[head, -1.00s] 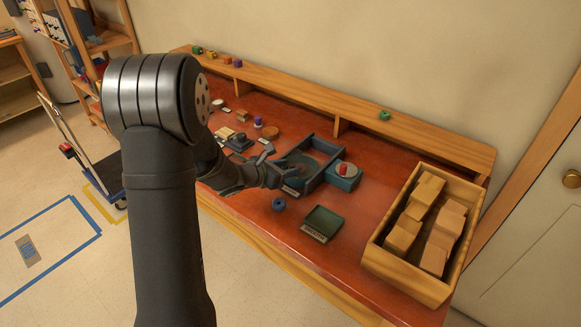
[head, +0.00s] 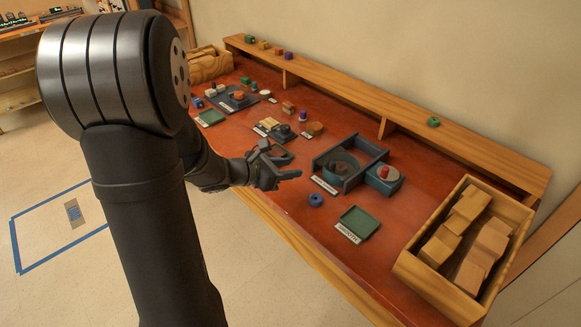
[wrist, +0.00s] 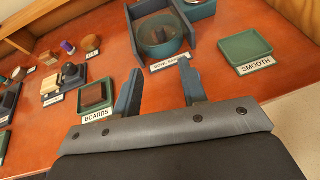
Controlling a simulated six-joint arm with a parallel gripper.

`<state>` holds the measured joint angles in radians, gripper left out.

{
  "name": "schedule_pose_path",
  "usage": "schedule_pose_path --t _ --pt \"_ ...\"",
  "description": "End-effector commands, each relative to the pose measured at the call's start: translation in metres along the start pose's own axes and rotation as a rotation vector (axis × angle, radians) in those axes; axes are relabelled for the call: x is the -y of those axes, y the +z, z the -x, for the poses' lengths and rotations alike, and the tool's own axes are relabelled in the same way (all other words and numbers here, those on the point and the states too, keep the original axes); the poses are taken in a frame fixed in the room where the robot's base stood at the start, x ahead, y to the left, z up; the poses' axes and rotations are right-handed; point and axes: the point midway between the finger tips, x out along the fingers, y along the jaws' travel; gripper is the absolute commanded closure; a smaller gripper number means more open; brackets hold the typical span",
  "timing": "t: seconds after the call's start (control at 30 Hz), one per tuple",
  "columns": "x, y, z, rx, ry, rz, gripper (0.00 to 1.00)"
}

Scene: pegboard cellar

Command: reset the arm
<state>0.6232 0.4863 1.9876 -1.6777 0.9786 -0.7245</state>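My gripper (head: 288,165) is open with nothing between its fingers, over the front part of the red bench (head: 290,215). In the wrist view my gripper (wrist: 160,88) shows two separated dark fingers pointing at the blue-grey tray (wrist: 195,42). That tray, also in the head view (head: 321,170), holds a round green bowl (wrist: 160,35) with a brown piece inside. A green tray labelled SMOOTH (head: 360,220) looks empty. A small tray labelled BOARDS (wrist: 95,98) lies left of my fingers, partly behind my arm in the head view.
A wooden crate of blocks (head: 408,262) stands at the bench's right end. A blue ring (head: 316,200) lies near the front edge. A blue box (head: 384,180) adjoins the tray. Small pieces and trays crowd the left. A raised shelf (head: 350,98) runs along the back.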

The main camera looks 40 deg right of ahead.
Motion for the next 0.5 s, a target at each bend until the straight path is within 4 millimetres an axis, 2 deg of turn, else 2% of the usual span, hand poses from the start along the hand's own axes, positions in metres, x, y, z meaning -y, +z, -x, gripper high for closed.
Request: schedule_pose_path --t 0.27,0.37,0.5 --pt "0.0 0.0 -0.006 0.0 -0.001 0.0 0.61" --pt "0.001 -0.001 -0.018 -0.001 -0.003 0.001 0.61" --pt "0.001 0.0 -0.043 -0.001 -0.004 0.0 0.61"
